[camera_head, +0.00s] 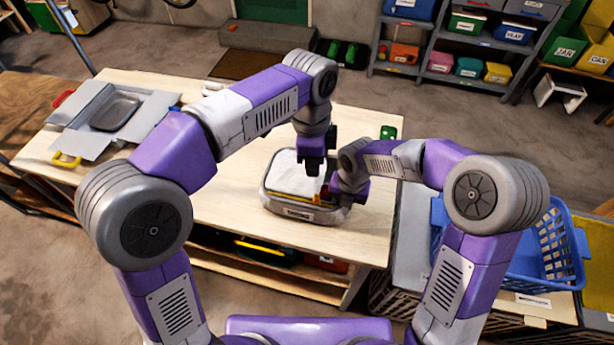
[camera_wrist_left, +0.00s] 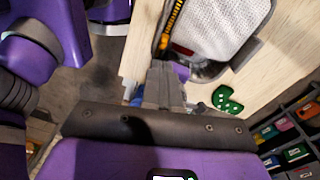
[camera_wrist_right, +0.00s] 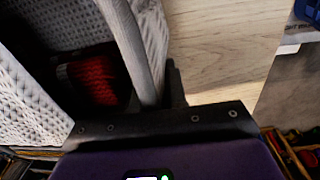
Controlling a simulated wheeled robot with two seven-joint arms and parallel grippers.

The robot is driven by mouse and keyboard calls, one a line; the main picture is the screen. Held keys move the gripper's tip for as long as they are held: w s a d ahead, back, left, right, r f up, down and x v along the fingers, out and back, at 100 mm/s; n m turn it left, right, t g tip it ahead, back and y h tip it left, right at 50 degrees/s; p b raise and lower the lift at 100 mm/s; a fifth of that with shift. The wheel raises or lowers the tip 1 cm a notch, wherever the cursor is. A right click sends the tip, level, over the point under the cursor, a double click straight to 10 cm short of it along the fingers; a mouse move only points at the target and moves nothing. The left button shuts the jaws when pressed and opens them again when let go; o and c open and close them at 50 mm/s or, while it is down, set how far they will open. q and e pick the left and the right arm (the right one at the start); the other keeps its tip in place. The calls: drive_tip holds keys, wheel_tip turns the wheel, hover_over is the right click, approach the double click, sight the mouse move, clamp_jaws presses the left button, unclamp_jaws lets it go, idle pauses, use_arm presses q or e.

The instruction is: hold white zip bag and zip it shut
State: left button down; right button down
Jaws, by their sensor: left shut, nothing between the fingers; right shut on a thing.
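The white zip bag (camera_head: 288,178) sits on the wooden table, with a pale mesh lid, a grey rim and a yellow-orange strip along its near side. The left wrist view shows its mesh lid (camera_wrist_left: 225,28) and the strip. My left gripper (camera_head: 313,170) is shut and empty, pointing down over the lid's right part. My right gripper (camera_wrist_right: 160,88) is shut on the bag's grey wall (camera_wrist_right: 135,45) at the bag's right end. Red knitted cloth (camera_wrist_right: 95,78) shows inside through a gap there. The zip pull is not clearly visible.
A green piece (camera_head: 388,132) lies behind my right arm. A blue basket (camera_head: 555,245) stands right.

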use_arm(q)
drive_tip(key=w+a+f+n+g+h, duration=0.1)
drive_tip(key=a+f+n+h, duration=0.1)
drive_tip(key=n, duration=0.8)
drive_tip(key=w+a+f+n+g+h, duration=0.1)
drive_tip(key=a+n+h, duration=0.4)
drive_tip(key=n, duration=0.6)
drive_tip(key=w+a+f+n+h, duration=0.1)
drive_tip(key=a+f+n+h, duration=0.2)
drive_tip(key=a+n, duration=0.4)
drive_tip(key=shift+w+n+g+h, duration=0.15)
drive_tip(key=shift+n+g+h, duration=0.2)
drive_tip(key=shift+n, duration=1.35)
drive_tip(key=shift+w+f+n+h, duration=0.1)
drive_tip(key=shift+f+n+h, duration=0.15)
drive_tip(key=shift+n, duration=0.95)
approach(317, 200)
wheel_tip(317, 200, down, 3)
drive_tip(key=shift+d+r, duration=0.1)
drive_tip(key=d, duration=0.3)
drive_tip(key=shift+s+d, duration=0.2)
drive_tip(key=shift+s, duration=0.15)
drive_tip(key=shift+s+d, duration=0.1)
drive_tip(key=shift+d, duration=0.3)
